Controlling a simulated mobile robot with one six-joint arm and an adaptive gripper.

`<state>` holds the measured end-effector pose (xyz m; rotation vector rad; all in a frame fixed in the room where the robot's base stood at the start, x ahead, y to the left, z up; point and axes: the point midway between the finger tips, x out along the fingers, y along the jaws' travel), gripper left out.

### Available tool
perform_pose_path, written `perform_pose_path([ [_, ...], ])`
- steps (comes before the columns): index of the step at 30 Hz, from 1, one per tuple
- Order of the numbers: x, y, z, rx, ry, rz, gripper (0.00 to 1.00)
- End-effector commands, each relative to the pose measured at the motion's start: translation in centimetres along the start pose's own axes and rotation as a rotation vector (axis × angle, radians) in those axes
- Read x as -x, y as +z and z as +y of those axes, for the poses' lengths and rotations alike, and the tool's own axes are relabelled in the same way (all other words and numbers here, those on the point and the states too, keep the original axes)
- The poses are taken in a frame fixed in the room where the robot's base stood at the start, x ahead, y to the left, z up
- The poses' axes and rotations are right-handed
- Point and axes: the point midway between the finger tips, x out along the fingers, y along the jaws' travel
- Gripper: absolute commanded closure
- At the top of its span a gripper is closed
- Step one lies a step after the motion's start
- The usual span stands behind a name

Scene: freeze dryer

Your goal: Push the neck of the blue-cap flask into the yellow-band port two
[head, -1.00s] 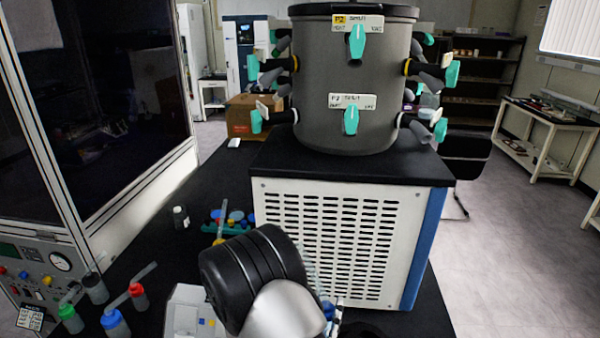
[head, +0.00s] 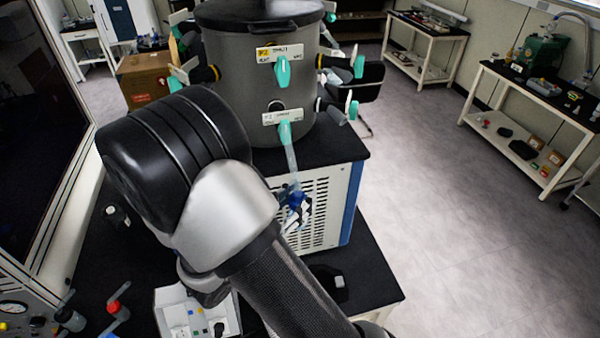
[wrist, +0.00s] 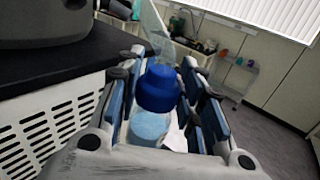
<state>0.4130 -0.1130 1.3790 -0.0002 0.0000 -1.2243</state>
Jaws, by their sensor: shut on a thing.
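The blue-cap flask is held in my gripper (head: 298,208) in front of the dryer's vented cabinet. In the wrist view its blue cap (wrist: 158,88) and pale blue body (wrist: 149,125) sit between the blue-padded fingers (wrist: 160,110), which are shut on it. Its clear neck (head: 291,162) points up, and its tip appears just under the lower port's teal valve (head: 284,132); I cannot tell whether they touch. The yellow-band port two, with a yellow-ended P2 label (head: 279,53) and teal valve (head: 282,72), is higher on the grey drum. The lower port's label (head: 283,117) is white.
The grey drum (head: 235,60) carries other teal-valved ports on both sides. The black cabinet top (head: 345,148) juts out below it. My arm hides much of the bench. A white device (head: 180,310) and a red-capped flask (head: 117,310) stand at lower left.

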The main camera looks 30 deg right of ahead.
Motion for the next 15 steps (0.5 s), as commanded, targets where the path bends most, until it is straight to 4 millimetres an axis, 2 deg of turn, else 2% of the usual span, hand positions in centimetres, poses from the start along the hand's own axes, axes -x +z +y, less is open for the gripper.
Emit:
perform_pose_path([
  [1,-0.1,1.1,-0.3,-0.001,-0.016,-0.001,1.00],
  [2,-0.1,1.2,-0.4,-0.001,-0.023,-0.001,1.00],
  [7,-0.3,1.7,-0.6,0.000,-0.040,-0.001,1.00],
  [15,-1.0,2.9,0.5,-0.001,-0.039,-0.001,1.00],
])
